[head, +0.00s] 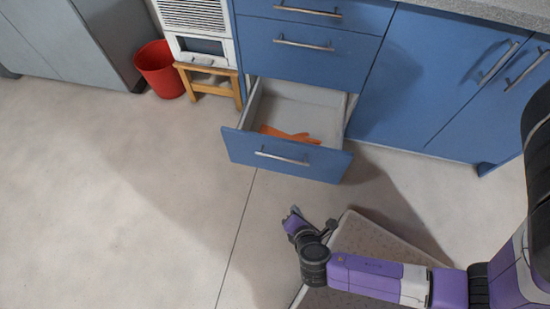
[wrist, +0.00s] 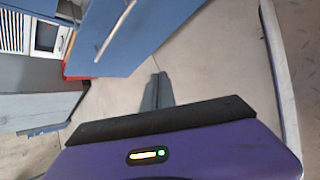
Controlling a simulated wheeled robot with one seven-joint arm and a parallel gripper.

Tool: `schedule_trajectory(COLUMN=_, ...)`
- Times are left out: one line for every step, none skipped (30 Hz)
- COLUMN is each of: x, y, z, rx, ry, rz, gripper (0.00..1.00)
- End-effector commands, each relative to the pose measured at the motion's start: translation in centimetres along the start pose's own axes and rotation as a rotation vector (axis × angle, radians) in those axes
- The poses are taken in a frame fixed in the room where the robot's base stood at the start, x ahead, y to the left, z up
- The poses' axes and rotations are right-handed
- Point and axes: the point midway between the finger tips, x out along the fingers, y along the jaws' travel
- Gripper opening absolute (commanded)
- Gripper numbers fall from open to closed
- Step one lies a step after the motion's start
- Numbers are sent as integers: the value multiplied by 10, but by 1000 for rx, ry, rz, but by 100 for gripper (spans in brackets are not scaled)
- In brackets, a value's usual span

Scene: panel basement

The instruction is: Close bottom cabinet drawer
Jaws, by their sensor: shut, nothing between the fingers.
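The bottom cabinet drawer (head: 333,164) is pulled far out of the blue cabinet (head: 300,50) and shows its grey inside. It has a blue front with a silver bar handle (head: 283,159). An orange glove-like item (head: 290,135) lies inside it. My gripper (head: 292,212) is in front of the drawer front, apart from it, over the floor. In the wrist view the gripper's fingers (wrist: 157,90) are together with nothing between them. A blue front (wrist: 150,35) with a silver handle (wrist: 115,30) shows at the upper left there.
The upper drawers are shut. Blue doors (head: 430,90) stand to the right. A wooden stool (head: 209,89), a white appliance (head: 200,46) and a red bucket (head: 160,70) stand left of the cabinet. The floor at left is clear. My base is below my arm.

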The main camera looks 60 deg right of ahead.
Motion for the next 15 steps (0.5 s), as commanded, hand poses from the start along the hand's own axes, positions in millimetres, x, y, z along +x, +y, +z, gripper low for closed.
schedule_trajectory(x=33, y=3, z=-12, rx=-102, ry=-89, rz=9, gripper=0)
schedule_trajectory(x=43, y=8, z=-12, rx=-166, ry=-148, rz=9, gripper=0)
schedule_trajectory(x=55, y=17, z=-12, rx=-247, ry=-231, rz=10, gripper=0)
schedule_trajectory(x=61, y=25, z=-12, rx=-303, ry=-293, rz=10, gripper=0)
schedule_trajectory(x=66, y=33, z=-11, rx=-354, ry=-354, rz=10, gripper=0)
schedule_trajectory(x=71, y=45, z=-11, rx=-413, ry=-433, rz=10, gripper=0)
schedule_trajectory(x=73, y=54, z=-10, rx=-452, ry=-491, rz=7, gripper=0)
schedule_trajectory(x=73, y=62, z=-11, rx=-486, ry=-544, rz=6, gripper=0)
schedule_trajectory(x=72, y=73, z=-11, rx=-526, ry=-611, rz=3, gripper=0)
schedule_trajectory(x=71, y=81, z=-12, rx=-550, ry=-657, rz=1, gripper=0)
schedule_trajectory(x=69, y=88, z=-12, rx=-570, ry=-698, rz=-3, gripper=0)
schedule_trajectory(x=66, y=95, z=-12, rx=-591, ry=-747, rz=-7, gripper=0)
schedule_trajectory(x=64, y=101, z=-12, rx=-604, ry=-778, rz=-9, gripper=0)
schedule_trajectory(x=61, y=105, z=-12, rx=-613, ry=-805, rz=-11, gripper=0)
schedule_trajectory(x=58, y=110, z=-12, rx=-624, ry=-832, rz=-16, gripper=0)
